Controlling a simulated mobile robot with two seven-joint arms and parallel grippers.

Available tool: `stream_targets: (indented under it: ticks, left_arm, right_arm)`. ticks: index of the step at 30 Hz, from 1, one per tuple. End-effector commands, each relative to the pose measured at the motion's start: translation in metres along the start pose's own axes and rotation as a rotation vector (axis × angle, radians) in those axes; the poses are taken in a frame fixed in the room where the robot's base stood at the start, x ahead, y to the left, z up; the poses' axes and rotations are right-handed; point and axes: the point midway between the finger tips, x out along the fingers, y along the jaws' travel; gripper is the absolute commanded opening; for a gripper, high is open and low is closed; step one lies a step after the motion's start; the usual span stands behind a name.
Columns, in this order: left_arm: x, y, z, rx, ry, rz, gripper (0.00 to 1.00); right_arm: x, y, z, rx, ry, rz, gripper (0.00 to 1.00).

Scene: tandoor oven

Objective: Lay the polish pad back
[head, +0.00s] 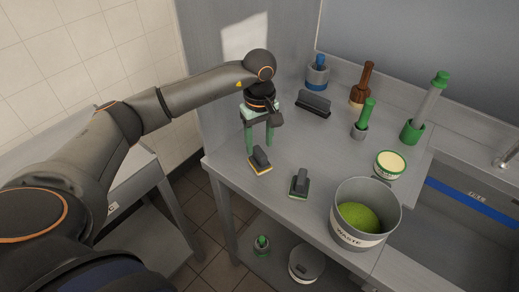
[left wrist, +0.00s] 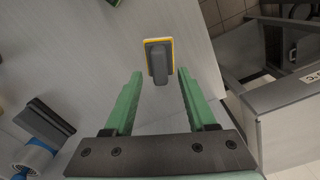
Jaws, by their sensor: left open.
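A small pad with a yellow edge and a dark grey handle (head: 260,159) lies on the steel counter near its left edge. A similar pad with a green edge and grey handle (head: 299,184) lies to its right. No label shows which is the polish pad. My left gripper (head: 260,146) is open and empty, pointing down with its green fingers just above the yellow-edged pad. In the left wrist view, this pad (left wrist: 159,59) appears beyond and between the fingertips, apart from them. My right gripper is not in view.
A grey waste bin (head: 357,240) with green contents stands at the counter's front. A black brush (head: 313,104), a blue-banded holder (head: 317,72), a brown-handled tool (head: 361,85), green-handled tools and a cream-topped tub (head: 389,165) stand farther back. Clear counter lies mid-surface.

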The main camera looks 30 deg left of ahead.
Motion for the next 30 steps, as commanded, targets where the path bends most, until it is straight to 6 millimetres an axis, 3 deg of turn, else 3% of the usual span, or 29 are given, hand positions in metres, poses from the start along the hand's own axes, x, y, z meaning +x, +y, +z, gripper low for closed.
stream_targets:
  ticks: [6,12,30]
  left_arm:
    - [-0.049,0.001,-0.001,-0.001,0.002,0.006,0.56]
    - [-0.077,0.001,0.0,0.0,0.001,0.003,0.56]
    - [-0.086,0.0,0.0,0.0,-0.001,0.001,0.56]
  right_arm:
    - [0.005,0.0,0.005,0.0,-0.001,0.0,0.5]
    - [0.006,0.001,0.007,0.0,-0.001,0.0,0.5]
    - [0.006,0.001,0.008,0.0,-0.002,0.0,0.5]
